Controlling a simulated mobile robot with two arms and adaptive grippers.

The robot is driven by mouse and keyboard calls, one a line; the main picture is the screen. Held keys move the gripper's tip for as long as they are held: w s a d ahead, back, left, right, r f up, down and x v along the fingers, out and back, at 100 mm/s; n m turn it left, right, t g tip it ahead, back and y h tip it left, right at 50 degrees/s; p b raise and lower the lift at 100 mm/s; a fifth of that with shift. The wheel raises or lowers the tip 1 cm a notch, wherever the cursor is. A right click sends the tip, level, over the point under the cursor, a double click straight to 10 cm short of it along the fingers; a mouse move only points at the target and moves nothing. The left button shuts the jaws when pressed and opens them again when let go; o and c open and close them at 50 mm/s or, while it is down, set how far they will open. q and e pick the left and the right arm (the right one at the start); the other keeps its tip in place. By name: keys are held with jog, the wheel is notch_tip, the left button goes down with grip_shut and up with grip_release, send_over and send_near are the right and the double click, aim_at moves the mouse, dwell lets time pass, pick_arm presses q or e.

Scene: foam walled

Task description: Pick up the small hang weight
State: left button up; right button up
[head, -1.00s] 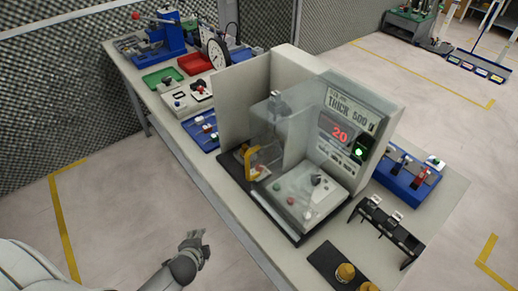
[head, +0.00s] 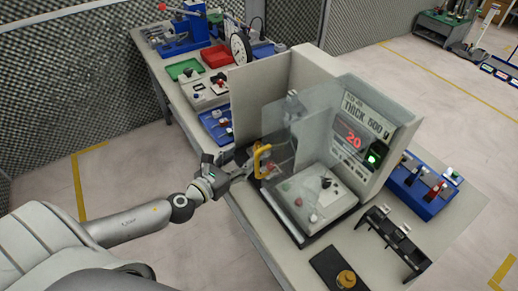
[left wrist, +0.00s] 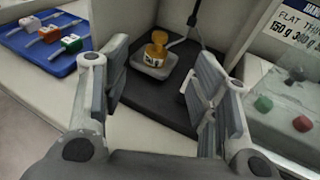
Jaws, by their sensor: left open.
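My left gripper (head: 240,168) is open and empty in the head view, at the near left edge of the tester, beside its yellow handle (head: 262,161). In the left wrist view its two fingers stand apart (left wrist: 163,66). Beyond and between them, an orange-yellow piece with a pale label (left wrist: 156,47) stands upright on a small grey square pan (left wrist: 153,65), apart from the fingers. It looks like a weight, but I cannot tell for sure that it is the small hang weight. A brass weight (head: 347,279) also sits on a black mat at the front. My right gripper is not in view.
The tester (head: 366,125) with clear guards and a red "20" display fills the bench's middle. A blue tray (left wrist: 45,40) of small parts lies to the left. A black rack (head: 392,238) and a blue stand (head: 425,188) are on the right. The floor at left is clear.

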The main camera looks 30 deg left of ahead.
aim_at(256, 146)
pick_arm(q)
jog(key=p+x, duration=0.1)
jog(key=x, duration=0.4)
jog(key=shift+w+r, duration=0.1)
jog(key=shift+w, duration=0.45)
jog(key=p+x, duration=0.1)
jog(key=x, duration=0.2)
jog(key=shift+w+r, duration=0.1)
jog(key=shift+w, duration=0.05)
jog(key=shift+w+d+f, duration=0.15)
jog(key=shift+w+f, duration=0.05)
jog(key=shift+w, duration=0.35)
